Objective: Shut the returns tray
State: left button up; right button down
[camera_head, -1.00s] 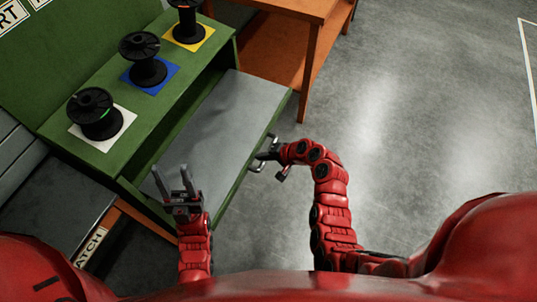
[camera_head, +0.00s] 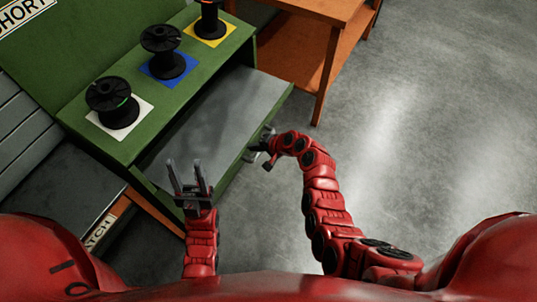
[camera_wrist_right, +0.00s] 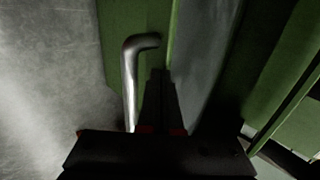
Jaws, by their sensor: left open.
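The returns tray (camera_head: 222,112) is a grey pull-out tray with a green front, partly out of the green bench. Its bent metal handle (camera_wrist_right: 129,82) shows in the right wrist view, left of my right gripper's fingers. My right gripper (camera_head: 262,146) is at the tray's front. In the right wrist view its dark fingers (camera_wrist_right: 161,92) are together, pointing at the green front beside the handle, with nothing seen between them. Whether they touch the front is too dark to tell. My left gripper (camera_head: 187,177) is open and empty, fingers up, in front of the tray's near left part.
Black spools stand on white (camera_head: 122,130), blue (camera_head: 168,78) and yellow (camera_head: 209,38) squares on the green bench top (camera_head: 140,72). An orange table (camera_head: 325,45) stands behind, right of the tray. The grey floor (camera_head: 420,130) on the right is clear.

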aim_at(229, 138)
jog(key=w+a+b, duration=0.1)
jog(key=a, duration=0.1)
jog(key=w+a+b, duration=0.1)
jog(key=w+a, duration=0.1)
jog(key=a, duration=0.1)
jog(key=w+a+b, duration=0.1)
jog(key=a+b, duration=0.1)
jog(key=shift+w+a+f, duration=0.35)
jog(key=shift+a, duration=0.05)
jog(key=w+a+b, duration=0.1)
jog(key=a+b, duration=0.1)
jog(key=b, duration=0.1)
jog(key=w+a+b, duration=0.1)
jog(key=a+b, duration=0.1)
jog(key=b, duration=0.1)
jog(key=w+a+b, duration=0.1)
jog(key=a+b, duration=0.2)
jog(key=shift+w, duration=0.4)
jog(key=shift+w+a+r+b, duration=0.1)
jog(key=shift+w+a+b, duration=0.15)
jog(key=shift+a+b, duration=0.3)
jog(key=shift+r, duration=0.3)
jog(key=shift+w+r, duration=0.1)
jog(key=shift+r, duration=0.05)
